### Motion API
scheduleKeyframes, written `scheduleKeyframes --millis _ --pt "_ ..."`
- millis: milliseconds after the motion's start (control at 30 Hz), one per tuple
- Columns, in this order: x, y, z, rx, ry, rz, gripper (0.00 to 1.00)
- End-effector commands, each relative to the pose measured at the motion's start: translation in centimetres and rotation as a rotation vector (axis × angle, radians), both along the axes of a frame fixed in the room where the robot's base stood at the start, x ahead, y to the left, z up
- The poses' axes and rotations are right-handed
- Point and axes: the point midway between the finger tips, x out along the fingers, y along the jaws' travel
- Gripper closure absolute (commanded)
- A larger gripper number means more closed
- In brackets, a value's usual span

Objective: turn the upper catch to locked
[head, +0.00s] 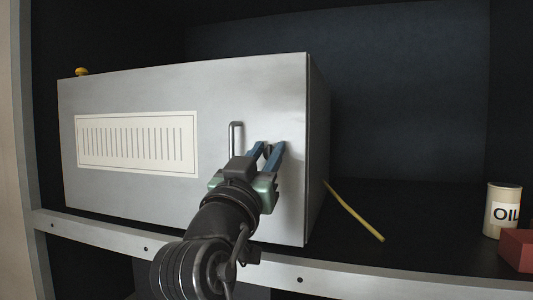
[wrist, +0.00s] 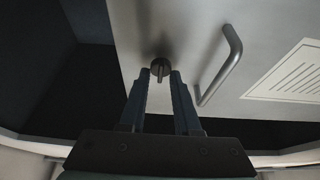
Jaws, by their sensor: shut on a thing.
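The grey metal cabinet (head: 215,95) stands on a shelf with its front door closed. A small dark catch (wrist: 160,68) sits on the door face near its free side edge, with a short tab pointing down in the wrist view. My gripper (head: 268,148) reaches the door right of the handle; its blue fingers hide the catch in the head view. In the wrist view my gripper (wrist: 160,76) has a fingertip on each side of the catch and is shut on it. No second catch shows; my arm covers the lower part of the door there.
A metal bar handle (head: 236,140) stands out from the door just left of my gripper. A vented plate (head: 136,142) is further left. A yellow rod (head: 354,212), an oil can (head: 502,211) and a red block (head: 517,250) are at the right. A yellow knob (head: 82,72) tops the cabinet.

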Motion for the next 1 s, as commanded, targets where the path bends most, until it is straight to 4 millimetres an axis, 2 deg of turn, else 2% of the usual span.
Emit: scheduleKeyframes --millis 467,667,1000 --pt "0.01 0.07 -0.39 0.058 -0.018 0.002 1.00" --pt "-0.06 0.06 -0.58 0.178 -0.060 0.002 1.00" --pt "-0.05 -0.01 -0.41 0.475 -0.155 0.002 1.00"
